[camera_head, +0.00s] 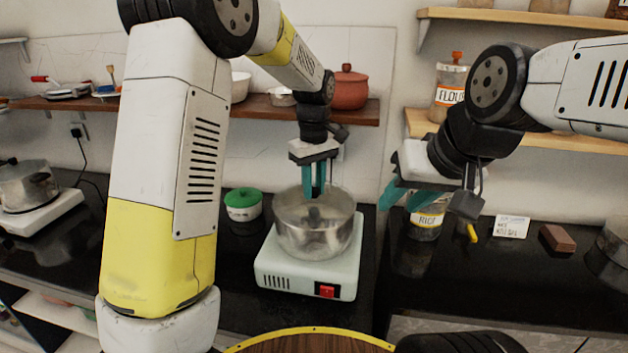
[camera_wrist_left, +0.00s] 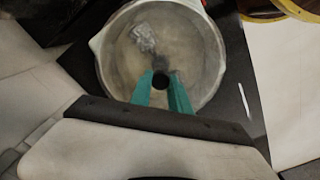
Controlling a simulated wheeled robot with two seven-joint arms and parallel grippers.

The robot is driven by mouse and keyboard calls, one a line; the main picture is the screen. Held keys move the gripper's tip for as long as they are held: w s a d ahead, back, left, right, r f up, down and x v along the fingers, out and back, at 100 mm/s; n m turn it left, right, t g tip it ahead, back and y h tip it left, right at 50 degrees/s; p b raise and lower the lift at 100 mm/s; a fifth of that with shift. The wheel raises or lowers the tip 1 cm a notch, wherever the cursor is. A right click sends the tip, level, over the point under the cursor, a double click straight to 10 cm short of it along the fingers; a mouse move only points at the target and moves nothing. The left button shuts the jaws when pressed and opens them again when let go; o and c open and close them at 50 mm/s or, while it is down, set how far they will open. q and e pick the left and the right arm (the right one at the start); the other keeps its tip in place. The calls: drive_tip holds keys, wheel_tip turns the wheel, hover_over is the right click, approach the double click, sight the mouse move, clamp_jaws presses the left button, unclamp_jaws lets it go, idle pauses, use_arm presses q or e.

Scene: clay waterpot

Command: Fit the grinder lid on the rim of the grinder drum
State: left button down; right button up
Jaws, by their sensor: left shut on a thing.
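The grinder drum (camera_head: 300,240) is a round, shiny metal pot on a pale base with a red switch. It also shows in the left wrist view (camera_wrist_left: 101,55). The grinder lid looks clear, with a dark knob (camera_wrist_left: 160,79). My left gripper (camera_head: 313,193) points straight down over the drum, its teal fingers shut on the lid's knob (camera_wrist_left: 161,95). The lid's edge is hard to make out against the drum, so I cannot tell whether it touches the rim all round. My right gripper (camera_head: 405,203) is empty, its teal fingers apart, well right of the drum.
A green-lidded pot (camera_head: 243,206) stands left of the grinder. A rice jar (camera_head: 427,222) is behind my right gripper. A card (camera_head: 511,227) and a brown block (camera_head: 557,238) lie on the right counter. A wooden shelf (camera_head: 262,108) runs along the wall behind.

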use_arm(q)
drive_tip(key=shift+f, duration=0.1)
drive_tip(key=c, duration=1.1)
unclamp_jaws()
drive_tip(key=shift+c, duration=0.2)
drive_tip(key=shift+o, duration=0.2)
drive_tip(key=o, duration=0.5)
drive_tip(key=shift+r, duration=3.2)
